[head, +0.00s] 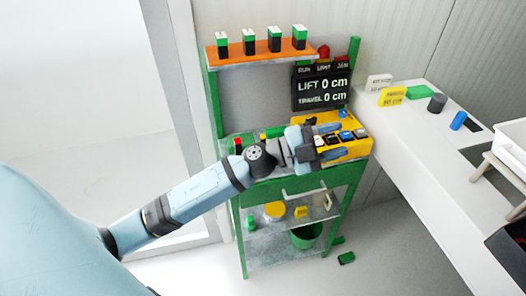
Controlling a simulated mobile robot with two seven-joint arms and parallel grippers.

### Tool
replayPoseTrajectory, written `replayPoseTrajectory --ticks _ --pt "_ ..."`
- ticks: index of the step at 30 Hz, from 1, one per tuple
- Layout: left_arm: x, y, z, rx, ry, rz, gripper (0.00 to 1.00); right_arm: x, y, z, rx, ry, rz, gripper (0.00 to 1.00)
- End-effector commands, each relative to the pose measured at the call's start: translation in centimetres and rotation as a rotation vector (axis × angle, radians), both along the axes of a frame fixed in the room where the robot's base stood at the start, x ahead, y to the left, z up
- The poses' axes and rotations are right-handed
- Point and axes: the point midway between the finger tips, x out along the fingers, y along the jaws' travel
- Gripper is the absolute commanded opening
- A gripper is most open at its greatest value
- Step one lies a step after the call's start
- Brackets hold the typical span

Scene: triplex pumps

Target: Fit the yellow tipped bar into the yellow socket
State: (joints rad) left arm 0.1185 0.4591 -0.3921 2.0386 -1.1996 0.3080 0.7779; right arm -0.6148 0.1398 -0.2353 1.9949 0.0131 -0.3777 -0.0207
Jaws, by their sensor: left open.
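My left gripper (342,139) is open, its two blue fingers spread over the yellow box (357,150) on the green workbench (262,190). The box top carries several small black, white and blue blocks or keys, some between the fingers. I cannot tell whether a finger touches any of them. I cannot pick out a yellow tipped bar or a yellow socket with certainty. The gripper and wrist hide part of the bench top and of the box. My right gripper is not in view.
Several green-and-black blocks stand on the orange upper shelf (262,51). A black display (322,88) reads lift 0 cm and travel 0 cm. A white counter (420,130) at right holds signs, a grey cylinder (437,103) and a blue cylinder (458,120). A green bin (306,236) stands below.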

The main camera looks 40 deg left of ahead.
Motion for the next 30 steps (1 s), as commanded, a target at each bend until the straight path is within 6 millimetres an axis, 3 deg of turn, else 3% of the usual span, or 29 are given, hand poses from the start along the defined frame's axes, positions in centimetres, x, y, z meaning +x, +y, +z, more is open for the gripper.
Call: replayPoseTrajectory --ticks 3,7,10,12,15,18,21,24,30 --pt "0.8 -1.4 -2.4 0.308 -0.019 -0.224 0.46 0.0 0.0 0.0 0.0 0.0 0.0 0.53" --pt "2.2 0.6 -6.6 0.685 0.081 -0.393 0.46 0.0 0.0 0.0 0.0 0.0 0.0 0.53" --pt "3.8 4.8 -9.4 0.987 0.237 -0.448 0.46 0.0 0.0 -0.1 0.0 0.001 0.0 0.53" --pt "4.9 8.8 -10.6 1.183 0.377 -0.441 0.46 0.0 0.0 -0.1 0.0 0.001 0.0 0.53" --pt "6.1 14.5 -10.9 1.405 0.583 -0.387 0.46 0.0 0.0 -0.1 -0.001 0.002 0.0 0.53" --pt "6.7 19.0 -10.3 1.547 0.756 -0.317 0.46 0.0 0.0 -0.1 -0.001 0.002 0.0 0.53" --pt "6.8 21.5 -9.6 1.619 0.86 -0.266 0.46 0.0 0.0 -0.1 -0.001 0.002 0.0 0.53" --pt "6.8 22.4 -9.8 1.645 0.904 -0.246 0.46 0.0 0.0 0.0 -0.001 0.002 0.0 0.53" --pt "6.6 22.4 -11.7 1.647 0.908 -0.246 0.46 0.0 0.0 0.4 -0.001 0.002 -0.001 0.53"
